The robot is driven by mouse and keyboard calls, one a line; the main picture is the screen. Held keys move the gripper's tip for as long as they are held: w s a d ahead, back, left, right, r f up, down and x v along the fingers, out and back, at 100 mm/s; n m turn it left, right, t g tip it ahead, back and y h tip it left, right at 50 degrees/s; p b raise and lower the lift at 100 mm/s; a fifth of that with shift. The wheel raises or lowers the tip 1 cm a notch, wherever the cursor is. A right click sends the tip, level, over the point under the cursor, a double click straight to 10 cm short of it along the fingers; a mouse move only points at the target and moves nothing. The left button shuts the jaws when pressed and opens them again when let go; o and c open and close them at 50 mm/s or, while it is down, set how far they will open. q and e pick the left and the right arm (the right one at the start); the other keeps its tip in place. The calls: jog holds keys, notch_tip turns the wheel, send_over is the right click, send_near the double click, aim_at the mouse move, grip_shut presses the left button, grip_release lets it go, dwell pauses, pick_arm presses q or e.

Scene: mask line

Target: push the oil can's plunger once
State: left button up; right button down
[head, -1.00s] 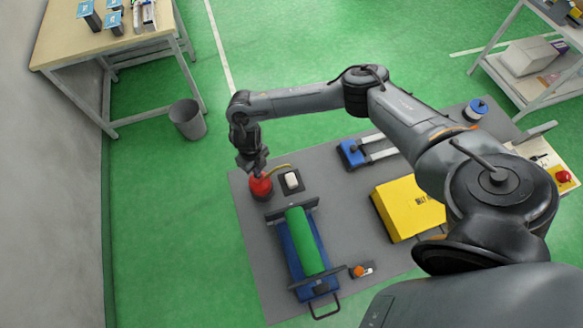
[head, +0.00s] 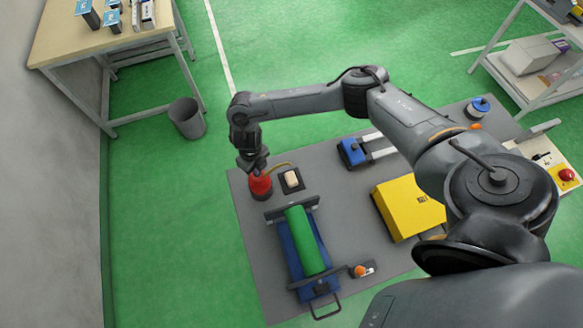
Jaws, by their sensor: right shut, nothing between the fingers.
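The red oil can (head: 260,185) stands upright near the far left corner of the grey mat, with a thin yellow spout reaching to the right. My right gripper (head: 253,166) points down directly over the top of the can, shut and empty. The fingertips are at or just above the can's top; I cannot tell whether they touch. The plunger is hidden by the gripper. My left gripper is not in view.
On the grey mat (head: 348,218) stand a blue frame with a green roller (head: 306,240), a small dark tray with a pale block (head: 291,180), a yellow box (head: 411,206) and a blue clamp-like device (head: 352,152). A bin (head: 187,118) stands on the green floor.

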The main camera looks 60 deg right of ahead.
jog(key=shift+f+b, duration=0.35)
jog(key=shift+f, duration=0.2)
jog(key=shift+r, duration=0.2)
jog(key=shift+r+p, duration=1.25)
jog(key=shift+r, duration=0.05)
jog(key=shift+r, duration=0.1)
